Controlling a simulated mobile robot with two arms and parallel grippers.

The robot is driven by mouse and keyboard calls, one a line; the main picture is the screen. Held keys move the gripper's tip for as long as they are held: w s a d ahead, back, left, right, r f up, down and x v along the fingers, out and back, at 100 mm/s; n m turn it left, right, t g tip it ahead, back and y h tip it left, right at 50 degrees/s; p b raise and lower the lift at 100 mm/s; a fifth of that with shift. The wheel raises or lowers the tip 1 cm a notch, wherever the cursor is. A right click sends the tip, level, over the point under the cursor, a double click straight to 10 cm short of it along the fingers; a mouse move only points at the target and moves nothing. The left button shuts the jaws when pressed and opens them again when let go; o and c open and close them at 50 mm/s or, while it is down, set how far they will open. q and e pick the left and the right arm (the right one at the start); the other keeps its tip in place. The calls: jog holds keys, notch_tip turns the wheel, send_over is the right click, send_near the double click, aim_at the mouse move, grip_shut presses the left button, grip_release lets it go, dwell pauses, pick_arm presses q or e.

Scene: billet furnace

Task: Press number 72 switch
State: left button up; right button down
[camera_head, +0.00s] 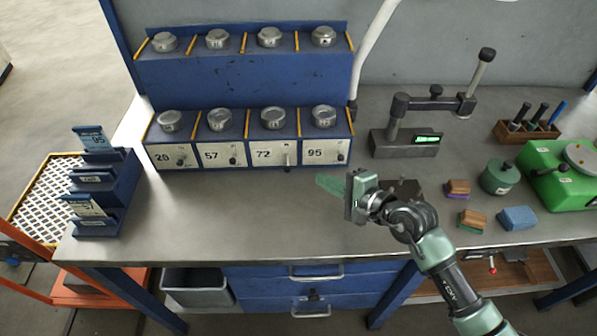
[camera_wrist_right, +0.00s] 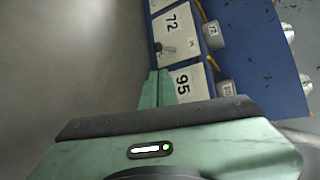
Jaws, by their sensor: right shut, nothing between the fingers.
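The panel numbered 72 (camera_head: 264,154) is on the front of the blue rack's lower tier, between panels 57 and 95. Its small lever switch (camera_head: 287,158) sits right of the number; the switch also shows in the right wrist view (camera_wrist_right: 168,50). My right gripper (camera_head: 322,183) is shut and empty, in front of and below panels 72 and 95, with its green fingers pointing left. In the right wrist view its fingers (camera_wrist_right: 154,88) overlap the edge of panel 95 and are apart from switch 72. My left gripper is not in view.
Panels 20 (camera_head: 162,157), 57 (camera_head: 211,154) and 95 (camera_head: 315,151) flank it, each with a switch. A blue card holder (camera_head: 105,185) stands left, a measuring stand (camera_head: 400,142) right. Coloured blocks (camera_head: 517,218) lie on the right. The bench front left of my gripper is clear.

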aim_at(287, 163)
jog(key=shift+w+a, duration=0.1)
jog(key=shift+w, duration=0.1)
jog(key=shift+w+a, duration=0.15)
jog(key=p+x, duration=0.1)
jog(key=x, duration=0.8)
jog(key=shift+a+f, duration=0.15)
jog(key=shift+f, duration=0.05)
jog(key=shift+p, duration=0.3)
